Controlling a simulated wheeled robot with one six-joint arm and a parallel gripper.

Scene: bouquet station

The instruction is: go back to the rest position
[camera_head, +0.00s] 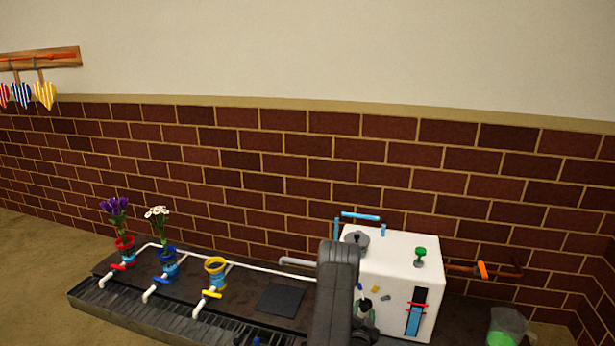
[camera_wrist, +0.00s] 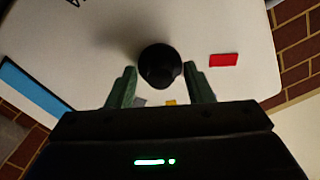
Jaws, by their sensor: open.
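My gripper (camera_wrist: 160,80) is open in the wrist view, with two dark green fingers standing apart. A round black knob (camera_wrist: 160,66) on a white panel (camera_wrist: 215,25) shows between and just beyond the fingertips. I cannot tell whether the fingers touch it. In the head view my dark arm reaches in front of a white box (camera_head: 395,262) and hides part of its left side. The box has a blue level gauge (camera_head: 414,318) with red marks, and a green knob (camera_head: 420,252) on top.
Three pots stand on the dark bench at left: red (camera_head: 125,243) with purple flowers, blue (camera_head: 168,256) with white flowers, and an empty-looking yellow one (camera_head: 215,267). White pipes run beside them. A jug with green contents (camera_head: 507,328) stands at right. A brick wall (camera_head: 270,165) is behind.

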